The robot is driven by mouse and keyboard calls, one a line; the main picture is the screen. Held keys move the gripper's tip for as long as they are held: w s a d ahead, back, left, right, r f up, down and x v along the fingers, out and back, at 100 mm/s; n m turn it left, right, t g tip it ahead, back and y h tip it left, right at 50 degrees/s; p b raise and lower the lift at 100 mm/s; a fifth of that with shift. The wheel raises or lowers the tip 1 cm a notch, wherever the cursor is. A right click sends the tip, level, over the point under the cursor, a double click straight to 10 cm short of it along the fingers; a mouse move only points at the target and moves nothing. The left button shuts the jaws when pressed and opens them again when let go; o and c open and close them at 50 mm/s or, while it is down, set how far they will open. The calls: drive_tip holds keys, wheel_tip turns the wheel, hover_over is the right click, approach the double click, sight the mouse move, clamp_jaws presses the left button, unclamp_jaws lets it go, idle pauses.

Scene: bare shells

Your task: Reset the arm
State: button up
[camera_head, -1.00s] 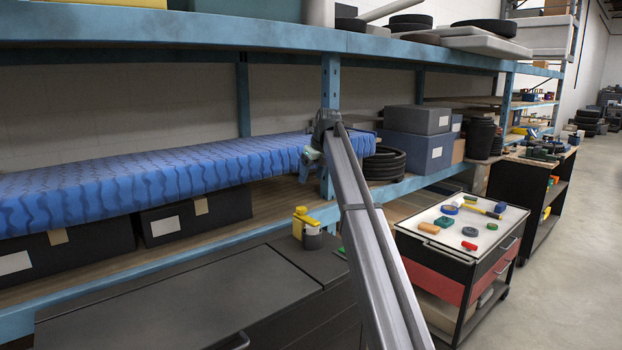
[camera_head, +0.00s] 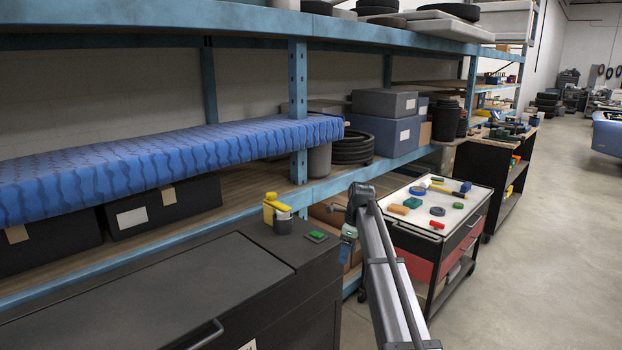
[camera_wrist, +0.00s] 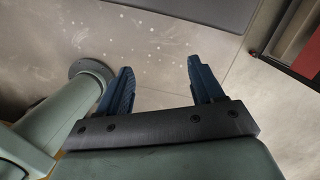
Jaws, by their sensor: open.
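My arm reaches up from the bottom of the head view, with its bent joint between the dark cabinet and the tool cart. My gripper (camera_wrist: 157,85) shows in the wrist view with its two dark blue fingers spread wide apart. Nothing is between the fingers, and concrete floor lies beyond them. In the head view the fingers cannot be made out clearly; the wrist end hangs near the cabinet's right edge.
The dark cabinet (camera_head: 150,295) bears a yellow-topped container (camera_head: 277,213) and a small green item (camera_head: 317,236). The tool cart (camera_head: 457,208) with several small items stands right of my arm. Blue shelving (camera_head: 297,90) runs behind. Floor (camera_head: 555,250) at right is open.

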drive_tip(key=s+d+f+n+g, duration=0.1)
drive_tip(key=s+f+n, duration=0.2)
drive_tip(key=s+f, duration=0.75)
drive_tip(key=s+d+f+n+g+h, duration=0.1)
drive_tip(key=s+f+n, duration=0.4)
drive_tip(key=f, duration=1)
drive_tip(key=s+d+f+n+g, duration=0.1)
drive_tip(key=s+f+n, duration=0.1)
drive_tip(key=s+f, duration=0.9)
drive_tip(key=s+d+f+n+g, duration=0.1)
drive_tip(key=s+f+n, duration=0.3)
drive_tip(key=s, duration=0.8)
drive_tip(key=s+f+n+g, duration=0.1)
drive_tip(key=s+f+n, duration=0.3)
drive_tip(key=s+f, duration=0.3)
drive_tip(key=s+d+f+n+g, duration=0.1)
drive_tip(key=s+f+n, duration=0.3)
drive_tip(key=s, duration=1.3)
drive_tip(key=shift+s+d+f+g+h, duration=0.2)
drive_tip(key=shift+d+f+g+h, duration=0.15)
drive_tip(key=shift+f+g, duration=0.4)
drive_tip(key=shift+f, duration=0.15)
drive_tip(key=shift+c, duration=0.3)
